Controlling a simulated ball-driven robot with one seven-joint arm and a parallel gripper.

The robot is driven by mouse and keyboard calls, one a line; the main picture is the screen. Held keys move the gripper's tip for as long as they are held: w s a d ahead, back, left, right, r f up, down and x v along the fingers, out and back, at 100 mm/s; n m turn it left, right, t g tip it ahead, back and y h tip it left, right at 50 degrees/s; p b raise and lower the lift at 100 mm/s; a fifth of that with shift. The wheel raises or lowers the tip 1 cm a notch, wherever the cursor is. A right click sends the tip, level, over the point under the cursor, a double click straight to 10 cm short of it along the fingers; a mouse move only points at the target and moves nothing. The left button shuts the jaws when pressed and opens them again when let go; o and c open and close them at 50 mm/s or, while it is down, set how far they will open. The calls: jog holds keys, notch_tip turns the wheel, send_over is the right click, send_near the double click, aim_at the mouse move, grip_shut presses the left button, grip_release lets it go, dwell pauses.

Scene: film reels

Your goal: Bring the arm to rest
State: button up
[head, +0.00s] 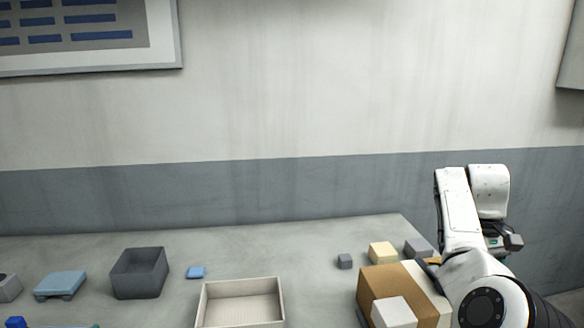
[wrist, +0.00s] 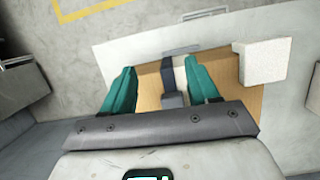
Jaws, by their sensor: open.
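My arm (head: 462,215) is folded at the right of the head view, above the right end of the table. In the wrist view my gripper (wrist: 160,68) has its two teal fingers spread wide apart, with nothing clamped between them. Beyond the fingers lies a tan surface (wrist: 228,72), and a dark strip with a small grey block (wrist: 172,100) shows in the gap; I cannot tell how far away they are. In the head view the fingers cannot be made out.
An open beige tray (head: 205,305), a dark grey bin (head: 140,285) and a blue stand (head: 60,284) are further left.

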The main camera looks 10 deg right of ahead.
jog(key=s+a+f+m+t+h, duration=0.1)
jog(key=s+f, duration=0.7)
jog(key=f, duration=0.3)
jog(key=s+f+m+h, duration=0.1)
jog(key=s+f, duration=0.6)
jog(key=f, duration=0.3)
jog(key=s+a+f+t+y, duration=0.1)
jog(key=s+a, duration=0.7)
jog(key=s, duration=0.3)
jog(key=s+a+f+n+t+y, duration=0.1)
jog(key=s+a+f+t, duration=0.1)
jog(key=s+a, duration=0.7)
jog(key=shift+s+f+n, duration=0.2)
jog(key=shift+s+n, duration=0.1)
jog(key=shift+s, duration=0.7)
